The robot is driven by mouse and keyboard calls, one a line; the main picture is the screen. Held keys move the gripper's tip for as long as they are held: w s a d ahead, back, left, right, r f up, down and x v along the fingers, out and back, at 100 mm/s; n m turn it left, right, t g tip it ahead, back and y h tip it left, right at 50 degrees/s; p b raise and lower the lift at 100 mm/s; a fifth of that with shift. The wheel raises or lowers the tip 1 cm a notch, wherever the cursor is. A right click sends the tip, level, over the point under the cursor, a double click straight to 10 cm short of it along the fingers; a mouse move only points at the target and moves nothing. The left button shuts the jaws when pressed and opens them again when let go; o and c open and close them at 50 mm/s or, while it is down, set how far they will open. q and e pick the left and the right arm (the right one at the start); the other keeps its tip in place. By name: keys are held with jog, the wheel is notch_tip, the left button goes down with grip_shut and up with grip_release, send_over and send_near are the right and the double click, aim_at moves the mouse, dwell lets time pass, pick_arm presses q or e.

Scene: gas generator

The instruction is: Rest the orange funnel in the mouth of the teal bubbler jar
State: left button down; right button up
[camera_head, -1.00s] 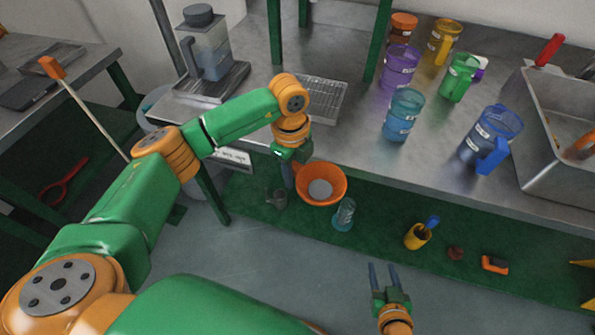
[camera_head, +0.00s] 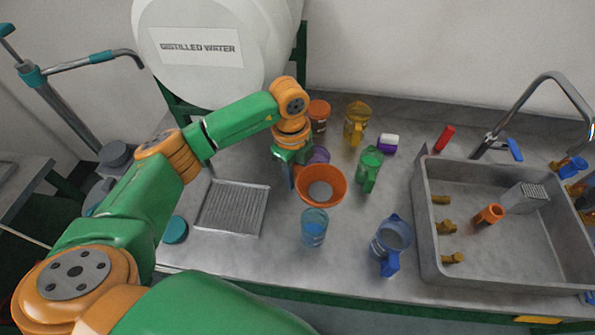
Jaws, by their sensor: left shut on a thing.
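The orange funnel (camera_head: 336,194) is held by my left gripper (camera_head: 294,172), which is shut on its left rim. The funnel's wide mouth faces up to the camera, and its spout is hidden beneath. The teal bubbler jar (camera_head: 314,230) stands upright on the steel bench, just below the funnel in the picture. The funnel's front rim lies close to the jar's top edge in the picture, but the funnel is not in the jar's mouth. Its height above the bench is hard to judge. My right gripper is not in view.
A purple vessel (camera_head: 319,154) is partly hidden behind the funnel. A green jug (camera_head: 370,168), a yellow jug (camera_head: 356,122), an orange jar (camera_head: 319,114) and a blue jug (camera_head: 391,240) stand around. A steel sink (camera_head: 425,225) lies right; a ridged drain tray (camera_head: 233,208) lies left.

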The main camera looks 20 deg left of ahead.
pick_arm(q)
notch_tip(320, 180, down, 11)
jog(key=s+b, duration=0.1)
jog(key=b, duration=0.7)
jog(key=shift+f, duration=0.2)
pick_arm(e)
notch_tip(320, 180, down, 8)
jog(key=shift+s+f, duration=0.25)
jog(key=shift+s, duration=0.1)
pick_arm(q)
jog(key=shift+s+a, duration=0.1)
jog(key=shift+s, duration=0.05)
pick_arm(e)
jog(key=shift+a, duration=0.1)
pick_arm(q)
jog(key=c, duration=0.5)
grip_release()
jog(key=shift+c, duration=0.2)
notch_tip(320, 180, up, 7)
jog(key=b, duration=0.2)
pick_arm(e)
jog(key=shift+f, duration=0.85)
pick_arm(q)
jog(key=shift+a, duration=0.15)
